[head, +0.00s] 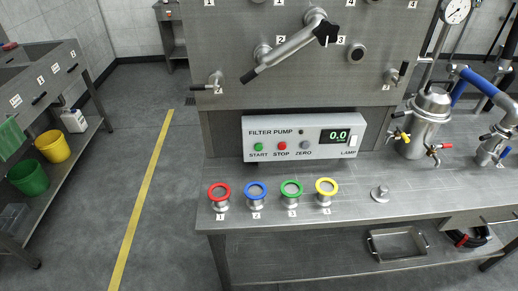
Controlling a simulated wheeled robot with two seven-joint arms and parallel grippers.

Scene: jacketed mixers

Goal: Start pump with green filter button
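A white control box (303,137) labelled FILTER PUMP is fixed at the back of the steel bench, below the upright steel panel. Its green START button (258,147) is at the left of a row. The red STOP button (282,146) is in the middle and the grey ZERO button (305,145) at the right. A small dark lamp or knob (301,131) sits above the row. The display (335,135) reads 0.0 in green. A white switch (352,141) is by the LAMP label. Neither of my grippers is in view.
Red (219,192), blue (256,190), green (291,189) and yellow (326,187) ringed fittings stand on the bench (350,208) before the box. A metal lever (290,52) juts above. A steel vessel (426,122) stands right. The floor at left is clear.

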